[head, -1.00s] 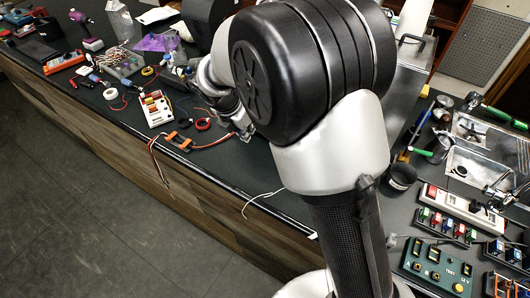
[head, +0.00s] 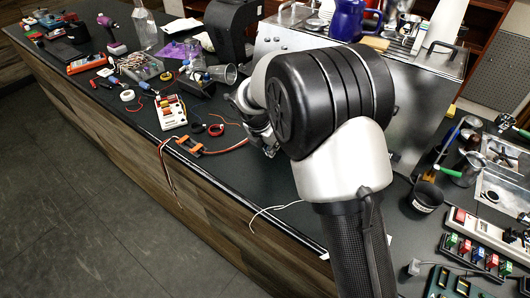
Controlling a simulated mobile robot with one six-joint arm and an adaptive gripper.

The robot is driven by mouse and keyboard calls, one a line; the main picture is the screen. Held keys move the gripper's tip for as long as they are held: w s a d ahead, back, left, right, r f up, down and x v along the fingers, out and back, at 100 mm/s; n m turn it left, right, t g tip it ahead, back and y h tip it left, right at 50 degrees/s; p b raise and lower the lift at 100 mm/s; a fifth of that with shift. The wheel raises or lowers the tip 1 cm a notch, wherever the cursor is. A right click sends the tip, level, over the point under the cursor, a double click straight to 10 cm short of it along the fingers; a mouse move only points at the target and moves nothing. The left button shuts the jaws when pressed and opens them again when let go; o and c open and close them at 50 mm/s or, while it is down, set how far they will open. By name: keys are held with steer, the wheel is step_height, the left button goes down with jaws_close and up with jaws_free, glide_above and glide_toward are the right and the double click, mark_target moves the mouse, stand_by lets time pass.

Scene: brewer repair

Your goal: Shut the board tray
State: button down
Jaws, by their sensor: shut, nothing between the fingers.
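The steel brewer (head: 408,105) stands on the dark bench, largely behind my arm. I cannot make out the board tray; my arm covers much of the brewer's front. My gripper (head: 266,140) is low over the bench, left of the brewer, partly hidden behind my own arm. It looks shut, with nothing seen in it. I cannot tell whether it touches anything.
An orange clip-like part (head: 189,146) with red and white wires lies near the bench edge. The floor in front is clear.

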steer(key=shift+w+d, duration=0.3)
steer(key=shift+w, duration=0.15)
steer(key=shift+w+d+r+p, duration=0.15)
steer(key=shift+p, duration=0.15)
steer(key=w+d+p, duration=0.1)
steer(key=w+p, duration=0.1)
steer(key=shift+w+d+p, duration=0.25)
steer(key=shift+d+p, duration=0.1)
steer(key=shift+d, duration=0.05)
